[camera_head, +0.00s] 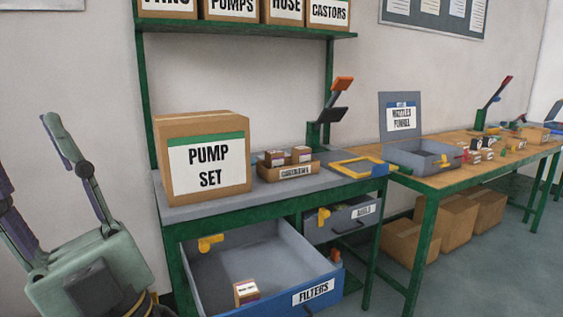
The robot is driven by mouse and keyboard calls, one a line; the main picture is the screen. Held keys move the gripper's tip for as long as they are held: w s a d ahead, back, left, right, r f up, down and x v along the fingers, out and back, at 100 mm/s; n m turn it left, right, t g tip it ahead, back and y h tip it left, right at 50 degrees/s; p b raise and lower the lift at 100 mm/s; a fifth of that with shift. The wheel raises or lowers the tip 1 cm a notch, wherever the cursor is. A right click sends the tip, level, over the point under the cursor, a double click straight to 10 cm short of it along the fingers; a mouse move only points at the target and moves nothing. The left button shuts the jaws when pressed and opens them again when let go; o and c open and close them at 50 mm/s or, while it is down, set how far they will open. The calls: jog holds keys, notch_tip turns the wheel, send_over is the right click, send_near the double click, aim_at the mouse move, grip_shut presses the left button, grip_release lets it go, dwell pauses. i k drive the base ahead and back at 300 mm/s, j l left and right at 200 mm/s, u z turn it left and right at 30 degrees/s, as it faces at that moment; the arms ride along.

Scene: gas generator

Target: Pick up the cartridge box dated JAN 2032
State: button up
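Small cartridge boxes (301,155) with white-and-purple labels stand in an open cardboard tray (290,173) on the bench, beside the PUMP SET box. Another small box (246,291) with a similar band lies in the open drawer labelled FILTERS (313,291). The dates on all of them are too small to read, so I cannot tell which is JAN 2032. My gripper (25,148) is at the far left, well apart from the boxes. Its fingers are spread and point up and left, with nothing seen between them.
The large PUMP SET box (208,161) stands on the left of the green bench. A yellow frame (358,167) and an orange-topped stand (328,112) are right of the tray. A shelf (245,29) overhangs the bench.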

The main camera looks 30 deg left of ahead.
aim_at(274, 158)
jog(key=i+l, duration=0.15)
jog(key=i, duration=0.4)
jog(key=i+l, duration=0.15)
jog(key=i, duration=0.4)
jog(key=i+l, duration=0.15)
jog(key=i, duration=0.4)
jog(key=i+l, duration=0.15)
jog(key=i, duration=0.35)
jog(key=i+l, duration=0.15)
jog(key=i, duration=0.4)
jog(key=i+u, duration=0.15)
jog(key=u, duration=0.3)
jog(key=i+l+u, duration=0.1)
jog(key=u, duration=0.35)
jog(key=i+l+u, duration=0.1)
jog(key=u, duration=0.35)
jog(key=l, duration=0.1)
